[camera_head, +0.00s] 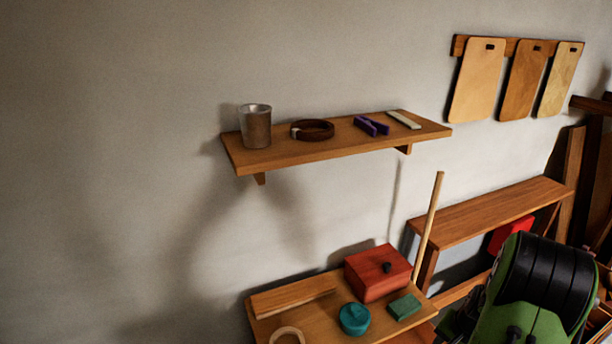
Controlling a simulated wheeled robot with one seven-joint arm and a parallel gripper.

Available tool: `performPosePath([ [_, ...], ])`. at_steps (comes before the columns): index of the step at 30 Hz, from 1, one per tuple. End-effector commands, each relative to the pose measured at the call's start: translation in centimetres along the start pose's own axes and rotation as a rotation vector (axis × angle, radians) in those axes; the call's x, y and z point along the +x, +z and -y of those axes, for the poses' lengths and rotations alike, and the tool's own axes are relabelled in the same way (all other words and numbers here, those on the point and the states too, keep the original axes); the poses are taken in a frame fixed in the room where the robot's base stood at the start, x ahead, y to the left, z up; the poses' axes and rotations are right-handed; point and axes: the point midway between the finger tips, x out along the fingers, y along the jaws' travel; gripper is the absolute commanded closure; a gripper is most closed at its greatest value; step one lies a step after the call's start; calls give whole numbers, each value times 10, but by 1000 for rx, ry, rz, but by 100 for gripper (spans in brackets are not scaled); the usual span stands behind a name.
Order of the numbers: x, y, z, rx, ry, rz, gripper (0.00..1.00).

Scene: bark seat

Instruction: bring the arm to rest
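A wall shelf (330,147) holds a cup (256,127), a brown ring (312,130), a purple item (371,125) and a pale bar (404,120). A lower table (322,318) bears a red box (378,272), a teal round pot (354,319) and a green block (404,307). Boards (477,80) hang right.

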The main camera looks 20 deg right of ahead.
Motion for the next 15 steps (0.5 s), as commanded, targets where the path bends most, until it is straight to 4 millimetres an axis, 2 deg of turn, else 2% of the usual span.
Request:
performPosePath([
  [1, -42, 9, 33, -100, -3, -24, 60],
  [3, -88, 31, 69, -232, -9, -48, 60],
  [5, -126, 55, 94, -342, -16, -70, 60],
  [7, -167, 88, 117, -469, -30, -95, 60],
  [9, -206, 123, 131, -592, -48, -123, 60],
  [11, -235, 154, 136, -695, -69, -146, 60],
  [12, -253, 175, 137, -762, -84, -162, 60],
  [15, -288, 221, 127, -916, -127, -198, 60],
])
